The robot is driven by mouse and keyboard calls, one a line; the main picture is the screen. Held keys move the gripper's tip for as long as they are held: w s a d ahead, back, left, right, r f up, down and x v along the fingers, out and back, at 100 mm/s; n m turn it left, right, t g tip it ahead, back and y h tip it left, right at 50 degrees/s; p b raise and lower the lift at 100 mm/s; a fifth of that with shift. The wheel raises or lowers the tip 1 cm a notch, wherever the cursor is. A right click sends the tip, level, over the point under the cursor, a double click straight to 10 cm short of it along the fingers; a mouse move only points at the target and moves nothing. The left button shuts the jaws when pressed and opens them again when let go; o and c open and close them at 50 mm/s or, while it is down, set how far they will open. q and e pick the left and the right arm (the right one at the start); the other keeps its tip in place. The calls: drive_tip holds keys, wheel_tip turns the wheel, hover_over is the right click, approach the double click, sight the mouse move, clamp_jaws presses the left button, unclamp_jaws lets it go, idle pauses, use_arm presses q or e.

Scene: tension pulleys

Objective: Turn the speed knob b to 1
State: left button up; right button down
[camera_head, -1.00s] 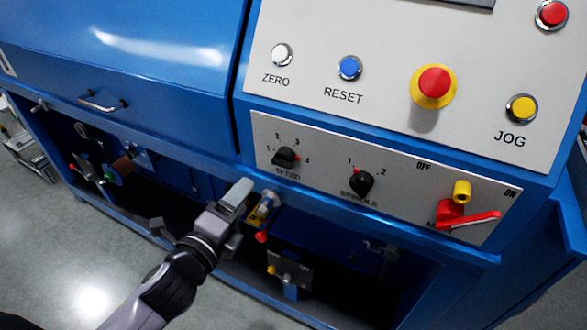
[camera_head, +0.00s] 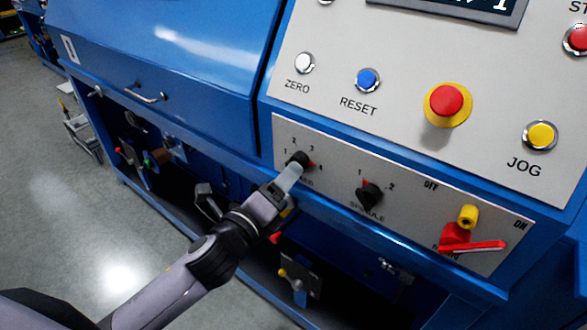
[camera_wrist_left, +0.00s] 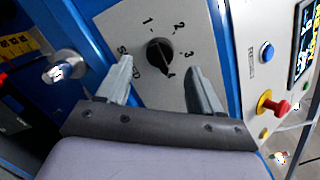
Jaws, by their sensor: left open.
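The black speed knob (camera_head: 299,159) sits on the left of the lower grey panel, with numbers 1 to 4 around it. Its red pointer mark is toward 4. It also shows in the left wrist view (camera_wrist_left: 159,51), where the mark again faces 4 and the SPEED label is partly covered by a finger. My left gripper (camera_head: 291,175) is at the knob's lower side in the head view. In the left wrist view its open fingers (camera_wrist_left: 160,78) stand either side of the knob's line, with the knob just ahead. I cannot tell whether they touch it. My right gripper is out of view.
A black spindle knob (camera_head: 369,195) with positions 1 and 2 is to the right. A red lever (camera_head: 472,247) and yellow part sit further right. The red emergency button (camera_head: 447,100) stands out above. An open dark bay lies below the panel.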

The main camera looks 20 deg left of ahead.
use_arm(q)
drive_tip(key=x, duration=0.4)
drive_tip(key=shift+w, duration=0.1)
drive_tip(key=c, duration=1.1)
